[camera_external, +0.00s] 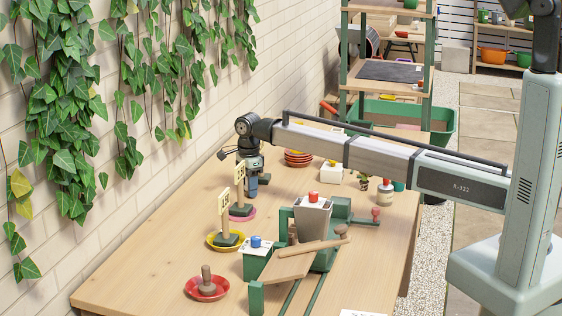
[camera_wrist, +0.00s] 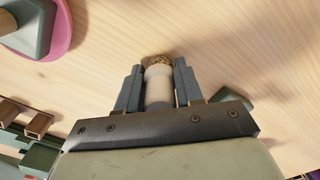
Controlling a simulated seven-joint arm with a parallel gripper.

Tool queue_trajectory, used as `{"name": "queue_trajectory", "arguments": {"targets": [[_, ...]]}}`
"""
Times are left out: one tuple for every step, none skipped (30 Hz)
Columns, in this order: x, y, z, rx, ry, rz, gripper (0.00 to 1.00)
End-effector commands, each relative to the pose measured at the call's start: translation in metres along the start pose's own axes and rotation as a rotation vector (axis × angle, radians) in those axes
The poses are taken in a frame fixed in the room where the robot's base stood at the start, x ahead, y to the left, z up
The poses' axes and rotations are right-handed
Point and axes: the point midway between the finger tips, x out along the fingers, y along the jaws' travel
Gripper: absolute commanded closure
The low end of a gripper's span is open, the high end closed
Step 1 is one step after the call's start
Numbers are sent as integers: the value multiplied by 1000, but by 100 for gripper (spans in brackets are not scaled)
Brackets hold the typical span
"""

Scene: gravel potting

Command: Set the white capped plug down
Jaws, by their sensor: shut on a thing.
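My gripper (camera_wrist: 159,82) is shut on the white capped plug (camera_wrist: 159,88) in the wrist view. The plug is a pale cylinder with a speckled brown end, held between two blue-grey fingers. Wooden tabletop shows beyond it; I cannot tell whether the plug touches the table. In the external view my gripper (camera_external: 252,188) points down, low over the table near the wall side, behind the sign on the pink saucer (camera_external: 243,216). The plug cannot be made out there. The pink saucer also shows at the upper left in the wrist view (camera_wrist: 66,28).
A yellow saucer (camera_external: 212,244) with a sign and a red saucer (camera_external: 222,291) with a brown plug stand nearer the front. Stacked red saucers (camera_external: 298,159) stand behind my gripper. A green fixture with a grey hopper (camera_external: 312,218) stands to the right. The table's front left is clear.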

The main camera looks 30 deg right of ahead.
Motion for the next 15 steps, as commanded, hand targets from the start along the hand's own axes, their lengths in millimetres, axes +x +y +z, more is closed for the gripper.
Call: {"name": "queue_trajectory", "arguments": {"targets": [[0,0,0,0,0,-1,93],[0,0,0,0,0,-1,93],[0,0,0,0,0,-1,93],[0,0,0,0,0,-1,93],[0,0,0,0,0,-1,93],[0,0,0,0,0,-1,93],[0,0,0,0,0,-1,93],[0,0,0,0,0,-1,93],[1,0,0,0,0,0,93],[2,0,0,0,0,0,93],[3,0,0,0,0,0,93],[2,0,0,0,0,-1,60],[2,0,0,0,0,-1,57],[2,0,0,0,0,-1,54],[2,0,0,0,0,-1,51]]}}
